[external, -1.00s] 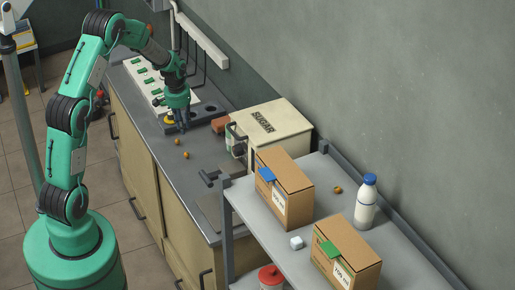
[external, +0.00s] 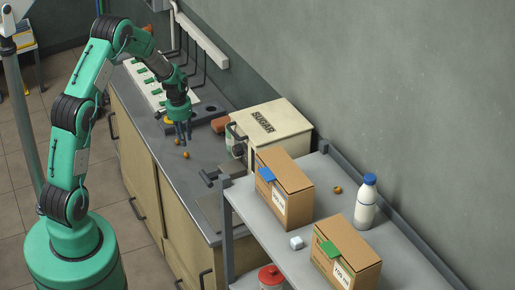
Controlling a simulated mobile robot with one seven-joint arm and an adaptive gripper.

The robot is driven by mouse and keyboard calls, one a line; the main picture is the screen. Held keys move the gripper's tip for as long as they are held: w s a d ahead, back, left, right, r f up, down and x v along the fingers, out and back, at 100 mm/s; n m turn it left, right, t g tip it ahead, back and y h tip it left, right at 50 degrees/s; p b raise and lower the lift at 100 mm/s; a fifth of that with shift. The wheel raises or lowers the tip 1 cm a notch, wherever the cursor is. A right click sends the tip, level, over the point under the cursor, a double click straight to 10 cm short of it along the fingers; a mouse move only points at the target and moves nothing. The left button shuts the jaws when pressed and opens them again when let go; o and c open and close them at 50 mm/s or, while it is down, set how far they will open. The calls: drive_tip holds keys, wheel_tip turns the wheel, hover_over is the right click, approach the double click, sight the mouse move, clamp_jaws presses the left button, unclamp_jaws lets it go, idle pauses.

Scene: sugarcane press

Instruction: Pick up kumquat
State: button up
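A third small orange-brown fruit (external: 338,190) lies on the grey shelf at the right. My gripper (external: 183,138) points down over the counter, its fingers apart with nothing visible between them. Its exact height above the counter is hard to tell.
A dark rack (external: 207,110) is behind. The shelf holds two cardboard boxes (external: 284,185) and a white bottle (external: 366,203).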

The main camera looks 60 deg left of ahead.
sight(186, 153)
drive_tip(key=shift+w+a+f, duration=0.1)
drive_tip(key=shift+w+f, duration=0.05)
drive_tip(key=shift+f, duration=1.15)
drive_tip(key=shift+a+f+b, duration=0.15)
drive_tip(key=shift+f+b, duration=0.45)
drive_tip(key=shift+f, duration=2)
drive_tip(key=c, duration=0.4)
drive_tip(key=shift+o, duration=0.2)
drive_tip(key=shift+r, duration=0.1)
